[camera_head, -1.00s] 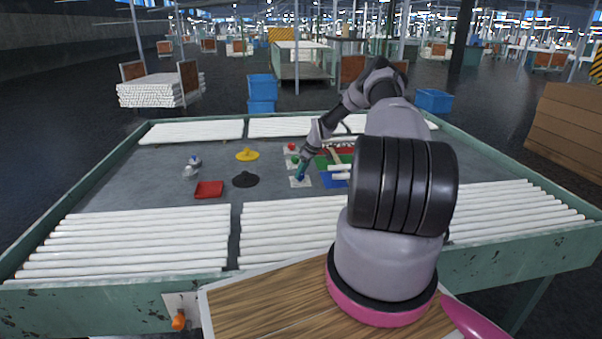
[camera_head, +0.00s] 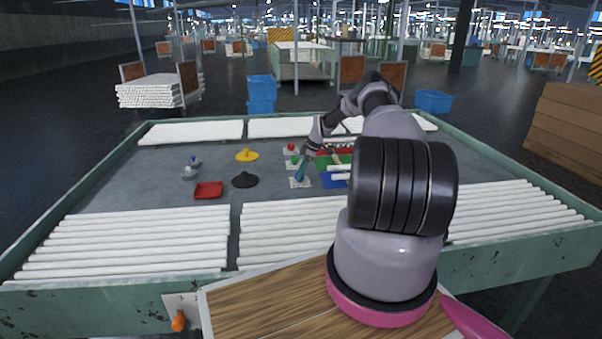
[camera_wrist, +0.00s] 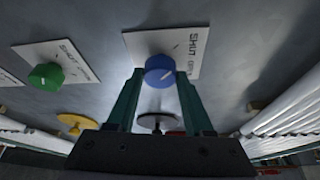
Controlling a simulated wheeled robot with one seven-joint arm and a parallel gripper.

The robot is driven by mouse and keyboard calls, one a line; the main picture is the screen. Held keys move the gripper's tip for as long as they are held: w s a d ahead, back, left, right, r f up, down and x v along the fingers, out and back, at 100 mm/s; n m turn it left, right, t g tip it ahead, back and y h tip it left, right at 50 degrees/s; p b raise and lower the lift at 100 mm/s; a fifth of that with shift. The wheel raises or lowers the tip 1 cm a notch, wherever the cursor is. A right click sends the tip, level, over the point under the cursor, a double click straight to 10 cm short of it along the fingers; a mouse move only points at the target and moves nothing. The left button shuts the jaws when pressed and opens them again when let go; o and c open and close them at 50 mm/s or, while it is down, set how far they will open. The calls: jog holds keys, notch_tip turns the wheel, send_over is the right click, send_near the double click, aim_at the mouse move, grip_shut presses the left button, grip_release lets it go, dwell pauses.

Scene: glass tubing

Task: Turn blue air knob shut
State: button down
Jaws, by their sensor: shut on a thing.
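The blue knob (camera_wrist: 159,71) sits on a white card (camera_wrist: 135,42) lettered SHUT and OPEN in the wrist view. A pale pointer mark shows on its face, toward the lower right, on the side of the OPEN lettering. My gripper (camera_wrist: 159,77) has its two teal fingers on either side of the knob and is shut on it. In the head view my gripper (camera_head: 299,178) reaches down to the nearest white card (camera_head: 300,184), and the knob is hardly visible there.
A green knob (camera_wrist: 48,77) stands on its own card to the left in the wrist view. A red knob (camera_head: 291,147) is farther back. A yellow disc (camera_head: 247,155), a black disc (camera_head: 245,180) and a red tray (camera_head: 208,190) lie left of my gripper. White tubes (camera_head: 130,245) line the table's front.

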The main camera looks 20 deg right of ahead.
jog(key=shift+d, duration=0.1)
jog(key=shift+c, duration=1.5)
grip_release()
jog(key=v, duration=1)
jog(key=shift+r, duration=0.4)
jog(key=shift+s, duration=0.1)
